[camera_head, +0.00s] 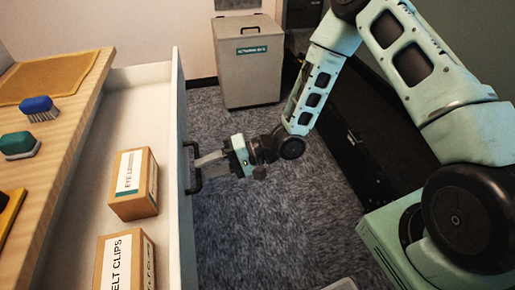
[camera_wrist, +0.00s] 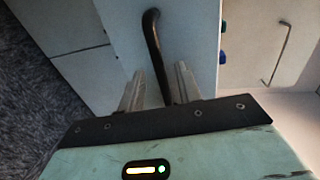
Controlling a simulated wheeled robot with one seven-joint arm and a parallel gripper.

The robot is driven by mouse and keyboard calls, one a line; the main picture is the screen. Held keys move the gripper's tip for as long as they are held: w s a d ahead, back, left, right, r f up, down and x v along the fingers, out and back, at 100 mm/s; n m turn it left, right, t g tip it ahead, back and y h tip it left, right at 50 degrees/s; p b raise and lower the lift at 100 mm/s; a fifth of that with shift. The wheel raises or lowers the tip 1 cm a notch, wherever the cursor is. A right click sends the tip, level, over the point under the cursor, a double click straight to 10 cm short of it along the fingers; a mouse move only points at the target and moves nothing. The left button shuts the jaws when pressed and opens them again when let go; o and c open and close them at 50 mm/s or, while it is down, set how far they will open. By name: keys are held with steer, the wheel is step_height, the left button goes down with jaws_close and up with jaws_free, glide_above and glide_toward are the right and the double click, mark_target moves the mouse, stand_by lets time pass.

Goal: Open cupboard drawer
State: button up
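The cupboard drawer (camera_head: 181,200) stands well pulled out, and its inside is visible in the head view. Its dark bar handle (camera_head: 190,168) is on the front panel; in the wrist view the handle (camera_wrist: 153,40) runs down between my fingers. My gripper (camera_head: 203,160) is at the handle, with its fingertips close to the drawer front. In the wrist view my gripper (camera_wrist: 160,85) has its fingers apart, one on each side of the handle, with a gap visible on the left side.
Two cardboard boxes, an upper one (camera_head: 134,184) and one labelled belt clips (camera_head: 126,262), lie in the drawer. Brushes, one blue (camera_head: 37,106) and one green (camera_head: 18,144), rest on the wooden top (camera_head: 82,110). A grey bin (camera_head: 248,62) stands at the back. Carpet (camera_head: 260,220) is clear beside the drawer.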

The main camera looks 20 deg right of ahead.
steer(key=v, duration=1.6)
steer(key=shift+d+f, duration=0.1)
